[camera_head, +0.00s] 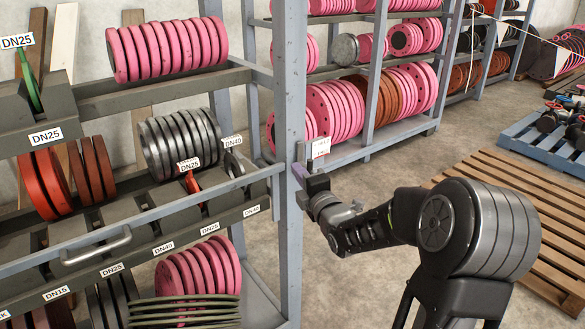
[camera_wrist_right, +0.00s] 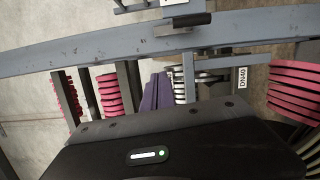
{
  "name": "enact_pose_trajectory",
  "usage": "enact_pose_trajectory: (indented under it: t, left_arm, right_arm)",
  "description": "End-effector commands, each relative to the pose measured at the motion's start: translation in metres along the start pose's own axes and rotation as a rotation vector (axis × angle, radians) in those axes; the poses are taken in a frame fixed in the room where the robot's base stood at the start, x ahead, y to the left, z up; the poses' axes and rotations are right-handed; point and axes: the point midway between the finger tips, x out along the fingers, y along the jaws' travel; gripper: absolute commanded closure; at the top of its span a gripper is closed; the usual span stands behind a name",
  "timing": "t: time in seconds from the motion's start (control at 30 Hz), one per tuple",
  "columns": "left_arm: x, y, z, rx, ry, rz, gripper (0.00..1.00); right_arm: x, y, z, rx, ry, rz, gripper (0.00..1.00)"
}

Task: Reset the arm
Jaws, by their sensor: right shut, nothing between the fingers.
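My right arm comes in from the right in the head view. Its dark gripper body is at the grey rack post (camera_head: 290,120). My left gripper is not in view.
Pink flanges (camera_head: 165,50), dark grey flanges (camera_head: 180,142) and red flanges (camera_head: 45,185) stand in the left rack. A grey rail (camera_head: 150,216) runs along its front. A wooden pallet (camera_head: 520,215) lies at the right. Open floor lies behind my arm.

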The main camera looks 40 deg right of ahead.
Motion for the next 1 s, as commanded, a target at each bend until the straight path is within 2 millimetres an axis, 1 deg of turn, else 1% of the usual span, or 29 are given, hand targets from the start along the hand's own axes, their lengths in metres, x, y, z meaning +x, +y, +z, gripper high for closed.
enact_pose_trajectory:
  t: [0.07,0.17,0.77,0.87,0.97,1.0]
  left_arm:
    - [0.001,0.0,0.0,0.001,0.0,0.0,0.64]
    - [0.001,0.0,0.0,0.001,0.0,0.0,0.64]
    - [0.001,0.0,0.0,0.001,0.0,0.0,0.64]
    - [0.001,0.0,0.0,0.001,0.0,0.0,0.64]
    - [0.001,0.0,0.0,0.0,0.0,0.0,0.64]
    - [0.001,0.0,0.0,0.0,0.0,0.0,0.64]
  right_arm:
    - [-0.005,0.0,0.0,0.001,0.0,0.0,1.0]
    - [-0.007,0.0,0.0,0.0,0.0,0.0,1.0]
    - [-0.007,0.0,0.0,0.021,0.0,-0.001,1.0]
    - [-0.007,-0.003,0.0,0.101,-0.001,-0.014,1.0]
    - [-0.008,-0.015,0.002,0.275,-0.02,-0.057,1.0]
    - [-0.01,-0.024,0.001,0.377,-0.034,-0.084,1.0]
